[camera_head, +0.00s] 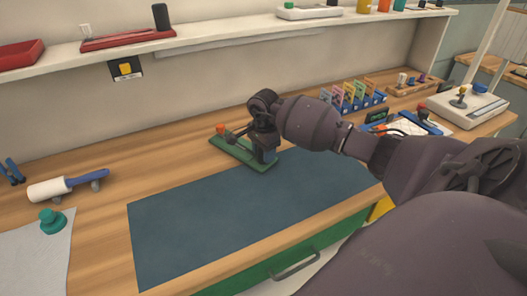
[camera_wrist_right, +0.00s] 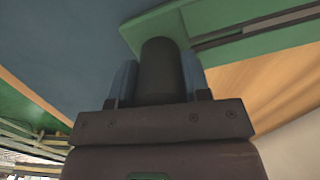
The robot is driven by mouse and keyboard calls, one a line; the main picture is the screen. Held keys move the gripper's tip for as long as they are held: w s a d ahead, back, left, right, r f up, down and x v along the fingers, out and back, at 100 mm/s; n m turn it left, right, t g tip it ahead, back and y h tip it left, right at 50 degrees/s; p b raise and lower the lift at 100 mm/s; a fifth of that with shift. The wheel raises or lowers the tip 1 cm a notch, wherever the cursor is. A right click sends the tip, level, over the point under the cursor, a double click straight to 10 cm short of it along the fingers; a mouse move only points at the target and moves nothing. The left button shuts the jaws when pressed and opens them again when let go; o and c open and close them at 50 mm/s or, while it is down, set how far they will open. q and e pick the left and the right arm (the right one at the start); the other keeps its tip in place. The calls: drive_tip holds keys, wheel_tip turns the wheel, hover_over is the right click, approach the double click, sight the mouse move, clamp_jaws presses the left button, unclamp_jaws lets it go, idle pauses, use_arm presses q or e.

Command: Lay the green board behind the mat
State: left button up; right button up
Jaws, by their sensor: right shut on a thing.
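The green board (camera_head: 229,151) is a long flat piece with an orange knob (camera_head: 220,129) near its left end. It lies or hovers at the back edge of the blue mat (camera_head: 235,220), slanted to that edge, its front right corner overlapping it in the head view. My right gripper (camera_head: 263,152) is above the board's right part. In the right wrist view the gripper (camera_wrist_right: 158,80) is shut on a dark round post on the green board (camera_wrist_right: 270,38). Whether the board touches the table is unclear. My left gripper is not in view.
A white roller with a blue handle (camera_head: 85,181) and a teal knob (camera_head: 52,222) on a grey sheet are at left. Blue racks (camera_head: 352,96) and a clipboard (camera_head: 405,126) are at right. A wall shelf (camera_head: 230,35) runs above. Wood left of the board is clear.

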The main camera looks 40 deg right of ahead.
drive_tip(key=o, duration=1.2)
drive_tip(key=shift+f, duration=0.1)
drive_tip(key=shift+o, duration=0.2)
drive_tip(key=shift+r, duration=0.5)
wheel_tip(320, 180, up, 11)
drive_tip(key=shift+r, duration=0.15)
drive_tip(key=shift+s, duration=0.1)
